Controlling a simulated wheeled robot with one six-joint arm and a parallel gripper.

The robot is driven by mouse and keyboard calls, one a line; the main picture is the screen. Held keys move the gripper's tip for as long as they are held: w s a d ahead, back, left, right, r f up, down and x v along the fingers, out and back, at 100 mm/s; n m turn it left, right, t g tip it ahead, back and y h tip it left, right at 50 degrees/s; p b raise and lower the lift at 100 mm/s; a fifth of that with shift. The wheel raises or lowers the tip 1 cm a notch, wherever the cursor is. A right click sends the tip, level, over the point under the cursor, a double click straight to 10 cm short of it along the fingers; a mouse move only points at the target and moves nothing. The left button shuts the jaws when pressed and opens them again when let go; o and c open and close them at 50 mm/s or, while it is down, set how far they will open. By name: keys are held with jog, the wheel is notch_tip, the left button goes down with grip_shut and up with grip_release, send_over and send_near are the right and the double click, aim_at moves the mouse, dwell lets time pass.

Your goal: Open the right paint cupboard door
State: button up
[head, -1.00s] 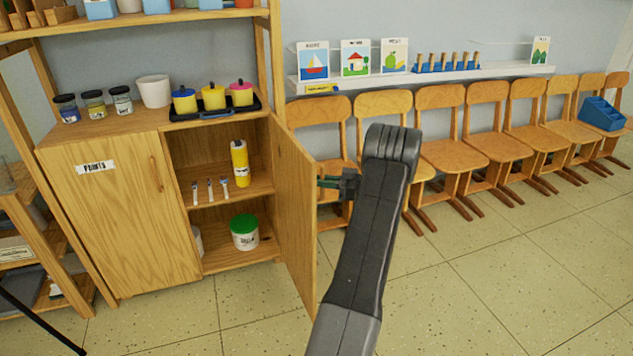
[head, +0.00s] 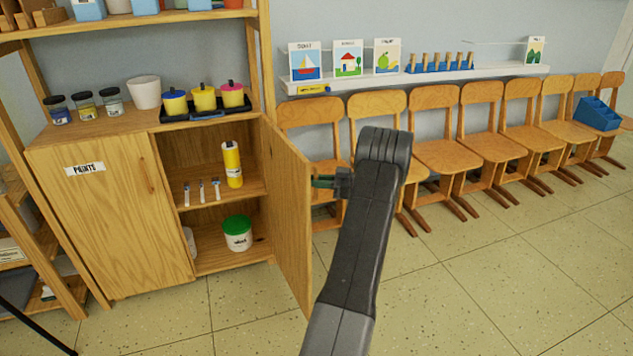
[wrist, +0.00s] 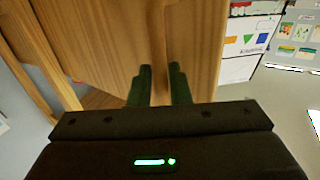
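The right paint cupboard door (head: 288,215) stands wide open, swung out from the cupboard on its right-hand hinge. My gripper (head: 322,182) is at the door's outer face, near its free edge. In the wrist view, the two green fingers (wrist: 159,85) point at the door panel (wrist: 110,30), with a strip of wood between them that looks like the door's handle (wrist: 160,85). The fingers look closed on it, though the contact is partly hidden. The left door (head: 110,215), labelled PAINTS, is shut.
Jars, a white pot (head: 145,91) and a tray of colored pots stand on top. A row of chairs (head: 450,150) lines the wall behind my arm. Floor is clear in front.

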jog(key=s+d+p, duration=0.1)
jog(key=d, duration=1.2)
jog(key=shift+s+d, duration=0.35)
jog(key=shift+s, duration=0.05)
jog(key=a, duration=0.4)
jog(key=w+a, duration=0.1)
jog(key=a, duration=0.4)
jog(key=a+b, duration=0.1)
jog(key=a, duration=0.4)
jog(key=shift+w, duration=0.35)
